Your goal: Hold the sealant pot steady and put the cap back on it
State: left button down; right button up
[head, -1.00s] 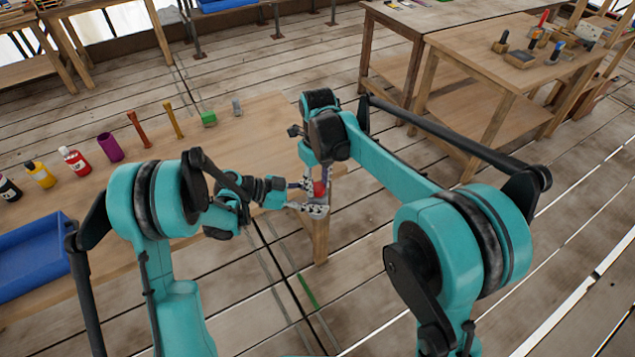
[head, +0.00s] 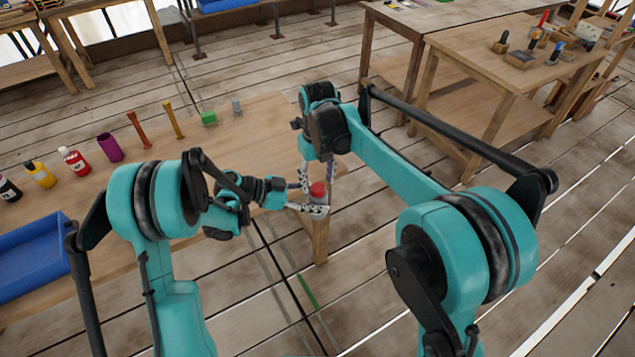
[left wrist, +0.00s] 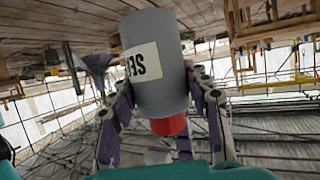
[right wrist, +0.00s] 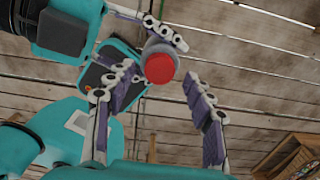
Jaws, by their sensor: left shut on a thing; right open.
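The grey sealant pot (left wrist: 160,75) has a white label with black letters. My left gripper (left wrist: 160,92) is shut around its sides and holds it off the table's right end. The red cap (head: 318,190) sits on the pot's top, in line with it; in the left wrist view it shows at the pot's lower end (left wrist: 169,125). Whether it is fully seated I cannot tell. My right gripper (right wrist: 160,85) is open, its fingers spread apart on either side of the cap and clear of it. The right wrist view shows the cap's round red top (right wrist: 160,68).
The wooden table (head: 265,135) holds a blue tray (head: 35,258), a yellow bottle (head: 40,175), a red bottle (head: 74,161), a purple cup (head: 109,148) and a green block (head: 208,118). Another bench (head: 480,60) with tools stands at the right. Floor is free between them.

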jog(key=shift+r, duration=1.45)
jog(key=shift+c, duration=0.4)
